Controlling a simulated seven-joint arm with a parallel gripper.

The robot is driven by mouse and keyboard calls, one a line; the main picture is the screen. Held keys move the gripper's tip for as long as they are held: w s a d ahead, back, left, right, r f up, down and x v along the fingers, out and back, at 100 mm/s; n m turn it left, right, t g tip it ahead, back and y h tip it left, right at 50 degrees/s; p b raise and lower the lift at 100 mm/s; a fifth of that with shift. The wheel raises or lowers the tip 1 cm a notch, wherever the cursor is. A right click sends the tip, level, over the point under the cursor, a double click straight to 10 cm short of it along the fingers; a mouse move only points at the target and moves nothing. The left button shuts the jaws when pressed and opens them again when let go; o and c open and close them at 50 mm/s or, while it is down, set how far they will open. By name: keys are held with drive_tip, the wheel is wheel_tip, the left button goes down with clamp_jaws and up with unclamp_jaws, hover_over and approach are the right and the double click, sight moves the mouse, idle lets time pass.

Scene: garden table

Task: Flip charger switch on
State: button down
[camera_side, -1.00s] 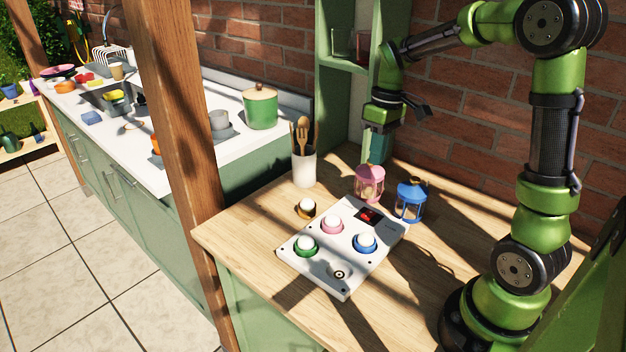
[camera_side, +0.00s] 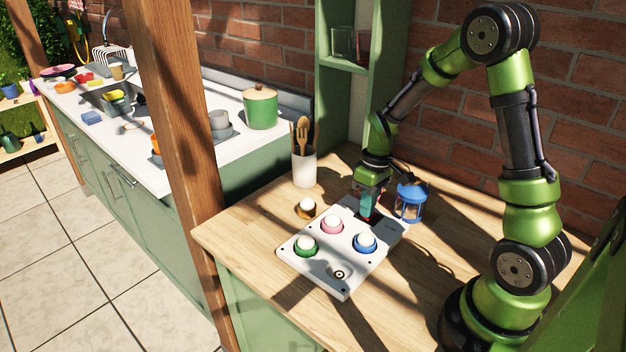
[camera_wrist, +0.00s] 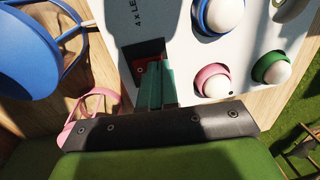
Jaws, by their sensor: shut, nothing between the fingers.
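The white charger box (camera_side: 308,267) lies on the wooden table. Round white bulbs sit in its pink socket (camera_side: 331,225), blue socket (camera_side: 364,243) and green socket (camera_side: 304,246). Its switch (camera_wrist: 152,66), red in a black recess, is at the back end and partly hidden by my fingers. My gripper (camera_side: 367,215) points down over the switch, its teal fingers shut with nothing between them. In the wrist view the fingertips (camera_wrist: 157,75) are at the switch, touching or just above it; I cannot tell which. The switch's position is also unclear.
A blue lantern (camera_side: 411,201) stands close right of my gripper. A pink lantern (camera_wrist: 90,108) is right behind it, mostly hidden in the side view. A bulb in an orange ring (camera_side: 306,208) and a utensil cup (camera_side: 304,168) stand to the left.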

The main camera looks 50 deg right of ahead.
drive_tip(key=shift+f, duration=0.1)
drive_tip(key=shift+a+f, duration=0.15)
drive_tip(key=shift+f, duration=0.1)
idle(0.4)
drive_tip(key=shift+d+r, duration=0.2)
drive_tip(key=shift+d, duration=0.65)
drive_tip(key=shift+r, duration=0.15)
wheel_tip(320, 180, up, 14)
drive_tip(key=d, duration=0.1)
drive_tip(key=shift+d, duration=0.35)
